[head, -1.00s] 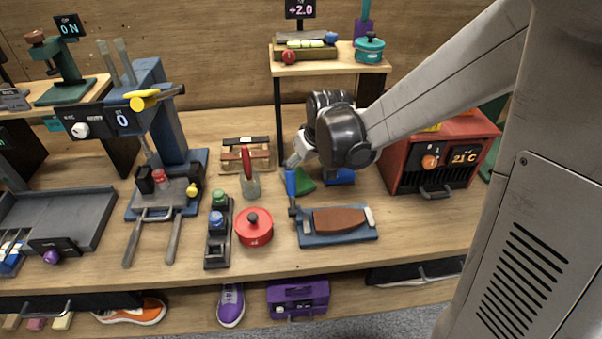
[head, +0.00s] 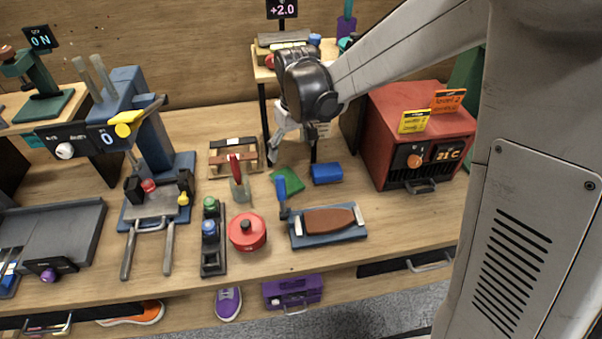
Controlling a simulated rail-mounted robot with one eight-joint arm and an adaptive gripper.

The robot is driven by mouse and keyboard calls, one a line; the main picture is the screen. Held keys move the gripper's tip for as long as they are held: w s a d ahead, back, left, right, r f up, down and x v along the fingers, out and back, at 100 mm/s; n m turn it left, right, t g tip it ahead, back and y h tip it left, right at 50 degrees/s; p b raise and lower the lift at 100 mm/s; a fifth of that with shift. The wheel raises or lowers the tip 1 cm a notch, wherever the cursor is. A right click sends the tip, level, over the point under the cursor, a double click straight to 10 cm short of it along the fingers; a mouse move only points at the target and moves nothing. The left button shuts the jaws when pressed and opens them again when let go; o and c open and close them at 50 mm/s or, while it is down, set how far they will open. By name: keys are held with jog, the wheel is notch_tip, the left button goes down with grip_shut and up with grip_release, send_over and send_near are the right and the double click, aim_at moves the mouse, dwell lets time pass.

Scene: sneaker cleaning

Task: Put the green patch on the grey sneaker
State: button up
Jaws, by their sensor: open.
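A flat green piece (head: 288,180), which looks like the green patch, lies on the bench between a blue-handled tool and a blue block. My gripper (head: 294,152) is open and empty, with its fingers pointing down. It shows just behind and above the green piece, apart from it. I cannot make out a grey sneaker in the current view.
The blue block (head: 327,173) lies right of the green piece. The blue-handled tool (head: 282,190) stands in front, by a tray with a brown sole shape (head: 330,219). A wooden rack (head: 235,155), red pot (head: 247,231) and red oven (head: 420,140) surround the area. A purple sneaker (head: 228,303) is below the bench.

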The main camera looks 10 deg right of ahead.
send_over(287, 180)
jog(key=d, duration=0.1)
notch_tip(287, 180, down, 8)
jog(key=shift+s, duration=0.1)
jog(key=shift+a+f, duration=0.25)
jog(key=shift+f, duration=0.7)
jog(key=shift+a+f, duration=0.2)
jog(key=shift+f, duration=1.5)
jog(key=c, duration=1.4)
jog(key=shift+c, duration=0.2)
jog(key=shift+r, duration=0.15)
